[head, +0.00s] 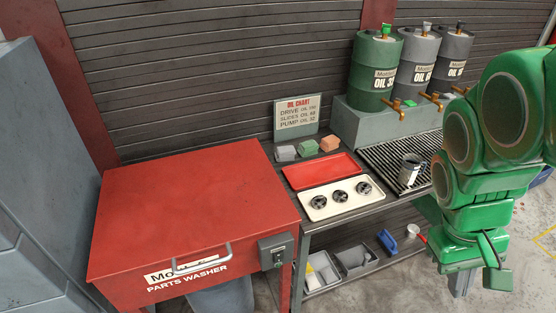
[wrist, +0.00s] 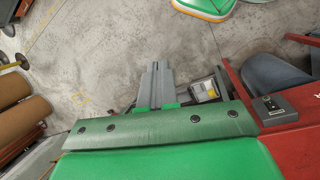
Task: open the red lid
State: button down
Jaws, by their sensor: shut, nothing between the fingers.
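The red lid (head: 190,205) lies flat and closed on top of the parts washer at the left of the head view. A light metal handle (head: 202,264) sits on its front edge, above the "PARTS WASHER" label. Part of the red washer (wrist: 285,105) shows at the right of the wrist view. My gripper (head: 460,287) hangs low at the right of the head view, well away from the lid and handle. In the wrist view its two grey fingers (wrist: 157,75) are together, with nothing between them, above the floor.
A grey control box (head: 278,250) is on the washer's front right corner. Beside it, a bench holds a red tray (head: 323,168), a cream tray (head: 317,211) and a grey cup (head: 410,170). Oil drums (head: 377,70) stand behind. A grey cabinet (head: 45,220) is left of the washer.

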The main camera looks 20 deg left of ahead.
jog(key=w+a+f+n+t+h, duration=0.3)
jog(key=w+a+f+n+h, duration=0.45)
jog(key=h, duration=0.65)
jog(key=w+a+f+n+t, duration=0.1)
jog(key=a+f+n+t, duration=0.2)
jog(key=a+t, duration=0.4)
jog(key=a+f+n+t, duration=0.2)
jog(key=a+n+t, duration=0.2)
jog(key=a+t, duration=0.35)
jog(key=s+a+f+n+t+y, duration=0.4)
jog(key=s+a+f+n+y, duration=0.35)
jog(key=y, duration=0.55)
jog(key=s+a+f+n+t+y, duration=0.5)
jog(key=a+n+y, duration=0.3)
jog(key=n+y, duration=0.35)
jog(key=s+a+f+n+g+y, duration=0.5)
jog(key=s+f+n+g+y, duration=0.25)
jog(key=s+f+y, duration=0.3)
jog(key=w+a+r+m, duration=0.1)
jog(key=w+a+r, duration=0.5)
jog(key=r, duration=0.4)
jog(key=shift+w, duration=0.25)
